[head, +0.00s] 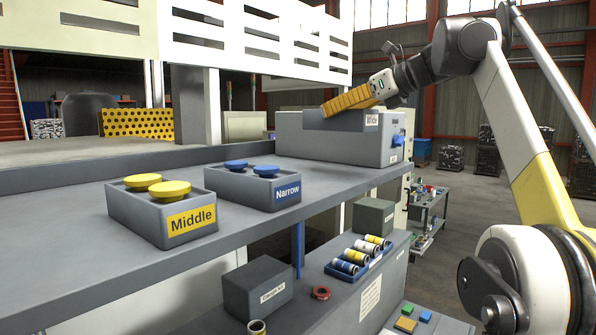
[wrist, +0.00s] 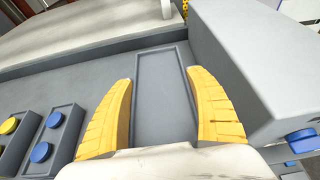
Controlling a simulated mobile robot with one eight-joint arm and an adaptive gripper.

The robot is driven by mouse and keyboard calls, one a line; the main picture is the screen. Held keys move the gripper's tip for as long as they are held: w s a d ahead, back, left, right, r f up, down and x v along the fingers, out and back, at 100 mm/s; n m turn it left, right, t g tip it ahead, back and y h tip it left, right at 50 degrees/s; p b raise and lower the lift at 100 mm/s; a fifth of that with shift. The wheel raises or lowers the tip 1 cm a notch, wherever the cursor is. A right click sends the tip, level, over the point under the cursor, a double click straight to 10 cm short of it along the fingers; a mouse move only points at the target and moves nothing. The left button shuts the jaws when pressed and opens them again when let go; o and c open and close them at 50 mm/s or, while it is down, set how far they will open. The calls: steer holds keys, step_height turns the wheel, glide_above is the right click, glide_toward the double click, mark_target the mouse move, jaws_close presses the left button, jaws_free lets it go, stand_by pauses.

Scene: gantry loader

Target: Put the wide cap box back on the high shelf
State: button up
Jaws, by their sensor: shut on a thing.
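The wide cap box (head: 340,121) is a grey tray with a small white label on its near end. In the wrist view the grey box (wrist: 163,95) lies between my yellow fingers, and the part of its inside that shows looks empty. My gripper (head: 350,101) is shut on it, with one finger along each long side. The box is over the right part of the grey high shelf (head: 240,225). I cannot tell whether its bottom touches the shelf.
The Middle box (head: 188,222) with yellow caps and the Narrow box (head: 273,200) with blue caps stand on the shelf to the left. A large grey block with a blue knob (head: 397,141) is close on the right. Below are a grey Coolant box (head: 258,288) and a blue rack of cylinders (head: 352,268).

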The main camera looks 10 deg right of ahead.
steer(key=s+a+f, duration=0.1)
steer(key=a+f, duration=0.1)
steer(key=s+a+f+b, duration=0.1)
steer(key=s+a, duration=0.1)
steer(key=a, duration=0.1)
steer(key=s+a+f, duration=0.2)
steer(key=a, duration=0.1)
steer(key=shift+s+a+f+b, duration=0.1)
steer(key=shift+f+b, duration=0.2)
steer(key=shift+b, duration=0.1)
steer(key=shift+s+a+f, duration=0.15)
steer(key=shift+s+a, duration=0.05)
steer(key=shift+a, duration=0.1)
steer(key=shift+s+f, duration=0.15)
steer(key=shift+f, duration=1.95)
steer(key=o, duration=1.4)
steer(key=shift+f, duration=0.15)
